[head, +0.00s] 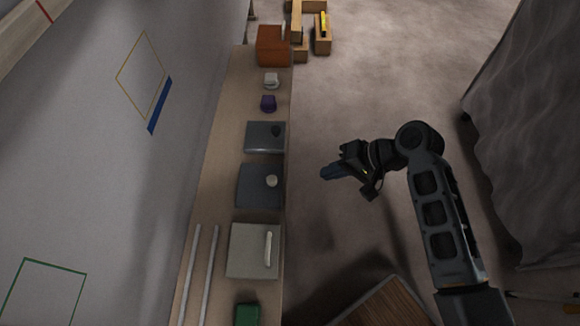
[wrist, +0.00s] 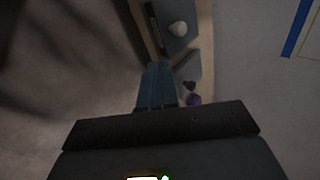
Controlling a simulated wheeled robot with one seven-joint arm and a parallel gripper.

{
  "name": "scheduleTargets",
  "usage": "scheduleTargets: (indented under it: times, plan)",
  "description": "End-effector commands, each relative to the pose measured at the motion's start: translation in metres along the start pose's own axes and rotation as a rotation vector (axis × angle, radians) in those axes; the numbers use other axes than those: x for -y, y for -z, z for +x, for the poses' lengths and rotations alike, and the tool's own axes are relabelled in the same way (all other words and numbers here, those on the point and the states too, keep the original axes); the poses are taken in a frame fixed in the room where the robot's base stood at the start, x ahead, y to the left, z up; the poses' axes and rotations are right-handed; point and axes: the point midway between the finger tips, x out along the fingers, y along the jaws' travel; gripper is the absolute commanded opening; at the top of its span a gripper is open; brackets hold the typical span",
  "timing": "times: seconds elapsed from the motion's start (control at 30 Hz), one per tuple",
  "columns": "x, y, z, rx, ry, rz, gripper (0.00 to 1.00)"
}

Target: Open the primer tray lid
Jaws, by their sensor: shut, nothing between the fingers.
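Three lidded trays stand in a row on a narrow wooden shelf along the wall. One is grey with a dark knob (head: 258,138), one is blue-grey with a pale round knob (head: 252,192), and one is pale with a white bar handle (head: 247,252). All three lids look closed. I cannot tell which is the primer tray. My gripper (head: 325,173) is shut and empty, over the floor to the right of the shelf, apart from the trays. In the wrist view, its fingers (wrist: 157,85) partly overlap the shelf edge, near the grey tray (wrist: 188,66) and blue-grey tray (wrist: 173,39).
A purple cup (head: 268,104), a white cup (head: 271,81) and an orange box (head: 272,46) stand farther along the shelf. A green item (head: 247,315) and two rods (head: 189,270) lie nearer. A grey curtain (head: 530,130) hangs right. Floor (head: 345,90) beside the shelf is open.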

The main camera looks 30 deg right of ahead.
Motion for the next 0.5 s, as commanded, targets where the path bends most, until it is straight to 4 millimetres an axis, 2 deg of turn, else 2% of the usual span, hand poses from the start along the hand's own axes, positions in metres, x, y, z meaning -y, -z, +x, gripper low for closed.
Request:
scheduleTargets:
  times: [0.17,0.5]
  plan:
    - [0.000,0.000,0.015,0.007,0.001,0.003,0.00]
    - [0.000,-0.001,0.080,0.006,0.000,0.001,0.00]
